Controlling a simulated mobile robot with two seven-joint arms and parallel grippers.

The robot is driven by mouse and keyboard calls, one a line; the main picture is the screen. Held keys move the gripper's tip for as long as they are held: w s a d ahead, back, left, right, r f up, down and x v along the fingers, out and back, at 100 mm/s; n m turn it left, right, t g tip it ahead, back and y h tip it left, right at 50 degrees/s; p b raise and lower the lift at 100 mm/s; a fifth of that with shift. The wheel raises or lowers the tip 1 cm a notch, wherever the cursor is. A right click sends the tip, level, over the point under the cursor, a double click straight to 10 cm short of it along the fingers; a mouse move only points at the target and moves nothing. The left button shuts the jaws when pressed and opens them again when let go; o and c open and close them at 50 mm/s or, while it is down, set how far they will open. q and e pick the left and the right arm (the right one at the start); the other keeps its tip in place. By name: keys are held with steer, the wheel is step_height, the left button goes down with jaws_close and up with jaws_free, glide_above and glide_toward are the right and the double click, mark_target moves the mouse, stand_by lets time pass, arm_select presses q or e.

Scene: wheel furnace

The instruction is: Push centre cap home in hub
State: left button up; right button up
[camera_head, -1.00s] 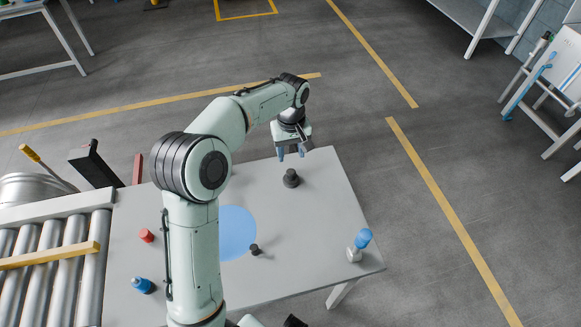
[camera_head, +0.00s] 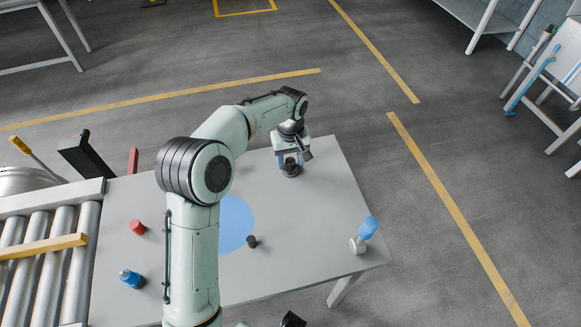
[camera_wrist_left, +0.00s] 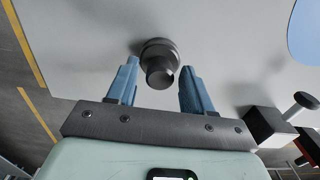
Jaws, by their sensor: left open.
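A dark stepped round piece (camera_head: 291,170), wide at its base with a narrower top, stands upright on the grey table near its far edge. My left gripper (camera_head: 290,160) is over it, pointing down. In the left wrist view the open blue fingers (camera_wrist_left: 158,88) stand apart on either side of the piece (camera_wrist_left: 159,62), with a gap to each finger. A small black knob-like piece (camera_head: 252,242) is by the blue disc (camera_head: 236,224). I cannot tell which piece is the centre cap. A silvery wheel-like part (camera_head: 18,180) shows at the left edge; no hub is clear.
The table (camera_head: 310,225) also holds a red piece (camera_head: 137,227), a blue bottle-like piece (camera_head: 132,279) and a blue-topped white stamp-like tool (camera_head: 364,235). A roller conveyor (camera_head: 48,245) with a yellow bar adjoins at left. The table's right half is mostly clear.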

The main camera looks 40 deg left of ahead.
mark_target(290, 160)
arm_select(q)
jaws_close()
steer(key=shift+r+p, duration=1.65)
steer(key=shift+r, duration=0.55)
arm_select(e)
steer(key=r, duration=0.1)
steer(key=w+r, duration=0.1)
steer(key=r, duration=0.1)
steer(key=shift+w+r, duration=0.15)
steer(key=shift+r, duration=0.1)
arm_select(q)
steer(key=shift+f, duration=0.1)
